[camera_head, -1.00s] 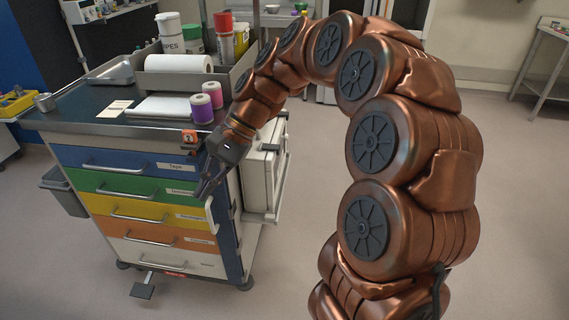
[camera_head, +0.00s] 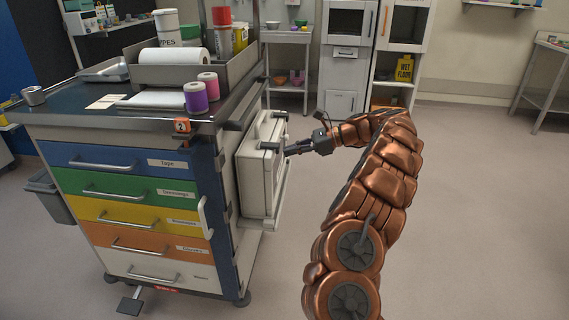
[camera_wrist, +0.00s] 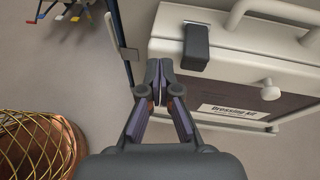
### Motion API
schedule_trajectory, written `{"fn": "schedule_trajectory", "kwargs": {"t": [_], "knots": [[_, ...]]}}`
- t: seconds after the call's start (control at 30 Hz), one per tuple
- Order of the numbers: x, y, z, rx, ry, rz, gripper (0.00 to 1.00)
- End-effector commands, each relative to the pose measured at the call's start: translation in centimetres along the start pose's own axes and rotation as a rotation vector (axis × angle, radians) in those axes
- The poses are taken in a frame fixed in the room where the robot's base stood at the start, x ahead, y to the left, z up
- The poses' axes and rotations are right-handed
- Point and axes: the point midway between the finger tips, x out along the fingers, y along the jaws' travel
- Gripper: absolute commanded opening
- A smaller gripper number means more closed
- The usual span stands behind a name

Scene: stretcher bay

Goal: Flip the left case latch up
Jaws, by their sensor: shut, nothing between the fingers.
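A white case (camera_head: 253,189) labelled "Dressing kit" sits on the cart's right side; it also fills the upper right of the wrist view (camera_wrist: 263,62). Its left latch (camera_wrist: 195,47) is a dark tab by a bright metal plate, at the case's left end in the wrist view. In the head view this latch (camera_head: 269,146) is the nearer of two dark tabs. My gripper (camera_head: 288,151) is shut and empty, just right of it. In the wrist view my fingertips (camera_wrist: 159,68) are left of and below the tab. I cannot tell whether they touch it.
The drawer cart (camera_head: 135,185) stands left of the case, with rolls and bottles on top. The case has a pale handle (camera_wrist: 275,12) and a round white knob (camera_wrist: 267,88). The floor on the right is clear.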

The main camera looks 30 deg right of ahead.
Motion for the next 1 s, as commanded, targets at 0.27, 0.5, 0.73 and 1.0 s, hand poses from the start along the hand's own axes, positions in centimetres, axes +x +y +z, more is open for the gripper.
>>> {"fn": "schedule_trajectory", "kwargs": {"t": [0.27,0.5,0.73,1.0], "knots": [[-4.3,-2.0,-6.8,0.125,-0.003,-0.105,0.0],[-5.0,-2.2,-7.5,0.142,-0.003,-0.119,0.0],[-5.0,-2.2,-7.4,0.141,-0.003,-0.119,0.0],[-3.6,-2.4,-7.4,0.139,-0.003,-0.118,0.0]]}}
